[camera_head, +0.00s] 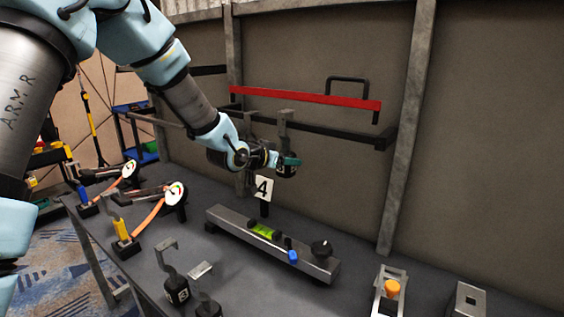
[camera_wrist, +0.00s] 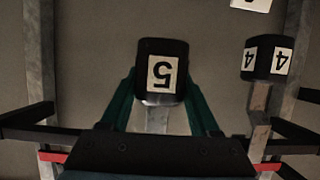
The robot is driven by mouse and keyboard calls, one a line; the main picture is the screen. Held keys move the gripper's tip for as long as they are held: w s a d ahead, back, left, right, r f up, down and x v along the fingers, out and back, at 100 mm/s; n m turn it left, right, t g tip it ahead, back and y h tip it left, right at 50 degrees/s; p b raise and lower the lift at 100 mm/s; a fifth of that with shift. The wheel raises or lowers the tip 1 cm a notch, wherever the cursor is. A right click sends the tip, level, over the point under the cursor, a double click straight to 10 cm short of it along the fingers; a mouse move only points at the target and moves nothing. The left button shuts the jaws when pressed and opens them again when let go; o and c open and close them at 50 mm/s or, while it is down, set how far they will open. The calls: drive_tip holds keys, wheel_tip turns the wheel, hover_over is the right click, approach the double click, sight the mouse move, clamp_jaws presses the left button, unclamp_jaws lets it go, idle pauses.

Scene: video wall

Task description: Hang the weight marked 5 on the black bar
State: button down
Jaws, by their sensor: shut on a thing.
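The weight marked 5 (camera_wrist: 161,72) is black with a white label and a grey metal hook. My gripper (camera_wrist: 158,88) is shut on it, a teal finger on each side; it also shows in the head view (camera_head: 288,161). The weight's hook (camera_head: 286,124) rises above the gripper, its top in line with the black bar (camera_head: 335,133). I cannot tell whether the hook is around the bar or in front of it. A weight marked 4 (camera_wrist: 268,60) hangs beside it; its hook (camera_head: 250,124) shows at the bar, left of the held weight.
A red bar (camera_head: 300,97) runs above the black bar. A sign marked 4 (camera_head: 264,189) stands below the gripper, behind a grey beam with a level (camera_head: 265,231). Hooked weights (camera_head: 177,288) stand at the table's front. Dial gauges (camera_head: 175,194) are at left.

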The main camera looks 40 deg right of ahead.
drive_tip(key=shift+w+d+r, duration=0.1)
drive_tip(key=shift+w+d, duration=0.1)
drive_tip(key=shift+d, duration=0.55)
drive_tip(key=shift+w+d+r, duration=0.1)
drive_tip(key=shift+w+d, duration=0.05)
drive_tip(key=shift+d, duration=0.55)
drive_tip(key=shift+d+f, duration=0.15)
drive_tip(key=shift+f, duration=0.1)
drive_tip(key=shift+f+b, duration=0.75)
drive_tip(key=shift+f, duration=0.15)
